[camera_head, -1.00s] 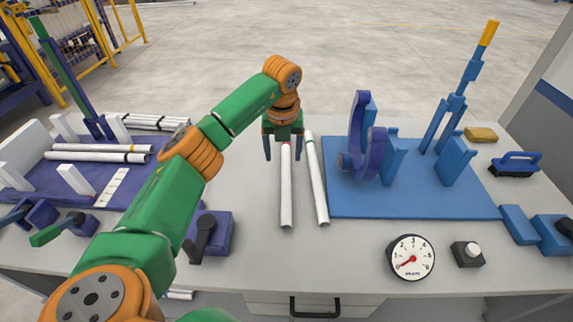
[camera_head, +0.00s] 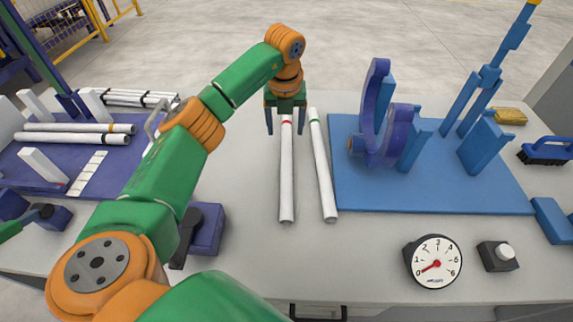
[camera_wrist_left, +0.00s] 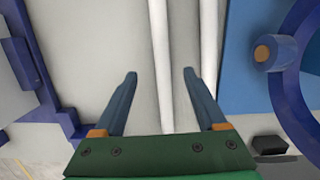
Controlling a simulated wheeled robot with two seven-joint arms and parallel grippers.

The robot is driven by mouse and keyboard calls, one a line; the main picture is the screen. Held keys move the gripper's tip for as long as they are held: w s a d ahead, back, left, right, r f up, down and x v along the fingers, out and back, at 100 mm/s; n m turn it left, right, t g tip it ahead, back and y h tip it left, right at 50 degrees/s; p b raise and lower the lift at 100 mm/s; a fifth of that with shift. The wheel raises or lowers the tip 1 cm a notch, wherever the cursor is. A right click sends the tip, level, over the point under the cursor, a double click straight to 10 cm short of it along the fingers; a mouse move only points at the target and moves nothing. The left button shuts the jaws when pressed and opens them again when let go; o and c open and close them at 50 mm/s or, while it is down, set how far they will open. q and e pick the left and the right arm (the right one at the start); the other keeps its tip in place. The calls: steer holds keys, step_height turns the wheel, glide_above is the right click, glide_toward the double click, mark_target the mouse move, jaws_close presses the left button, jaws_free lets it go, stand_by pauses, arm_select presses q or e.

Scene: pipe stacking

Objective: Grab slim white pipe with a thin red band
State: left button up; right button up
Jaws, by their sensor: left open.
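The slim white pipe with a thin red band (camera_head: 287,175) lies lengthwise on the grey table, its red band near the far end. My left gripper (camera_head: 285,131) is open at that far end, with one finger on each side of the pipe. In the left wrist view, a white pipe (camera_wrist_left: 160,55) runs between the open fingers of the left gripper (camera_wrist_left: 160,74); no band shows there. A white pipe with a green band (camera_head: 323,170) lies just to the right; it also shows in the left wrist view (camera_wrist_left: 208,45). My right gripper is not in view.
A blue board (camera_head: 430,195) with upright holders and a purple ring-shaped part (camera_head: 398,135) stands to the right. A purple tray (camera_head: 40,170) with white pipes is at the left. A dial gauge (camera_head: 433,262) sits at the front right. Table in front of the pipes is clear.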

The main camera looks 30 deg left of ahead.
arm_select(q)
steer(key=b, duration=0.2)
glide_above(287, 154)
steer(key=f, duration=0.4)
steer(key=shift+s+f, duration=0.15)
steer(key=shift+s, duration=0.25)
steer(key=shift+w+f, duration=0.1)
steer(key=shift+f, duration=0.5)
steer(key=f, duration=0.2)
steer(key=f+p, duration=0.1)
steer(key=f, duration=0.2)
steer(key=shift+w+a+f, duration=0.1)
steer(key=shift+w+f, duration=0.2)
steer(key=shift+w, duration=0.05)
jaws_close()
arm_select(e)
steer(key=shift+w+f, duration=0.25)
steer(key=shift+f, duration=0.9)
